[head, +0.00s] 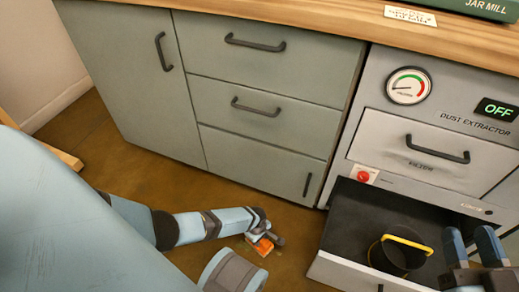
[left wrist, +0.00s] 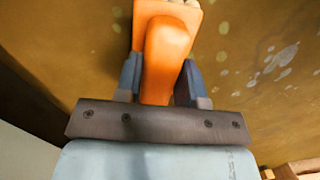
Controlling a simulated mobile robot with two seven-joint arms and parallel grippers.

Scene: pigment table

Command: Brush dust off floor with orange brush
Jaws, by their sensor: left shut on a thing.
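The orange brush (left wrist: 166,55) is between the fingers of my left gripper (left wrist: 160,82), which is shut on its handle. Pale bristles show at the top edge of the left wrist view. In the head view the brush (head: 263,246) is low over the brown floor (head: 150,168), under my left gripper (head: 266,236); I cannot tell whether the bristles touch. Whitish dust spots (left wrist: 284,58) lie on the floor right of the brush in the left wrist view, with fainter yellowish spots at its left. My right gripper (head: 473,240) is at the lower right, its fingers apart and empty.
Grey-green cabinets (head: 150,95) stand along the back of the floor. At the right, the dust extractor (head: 430,130) reads OFF. Its open lower drawer (head: 345,275) juts out and holds a black bin with a yellow handle (head: 408,243). A wooden worktop (head: 300,25) runs above.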

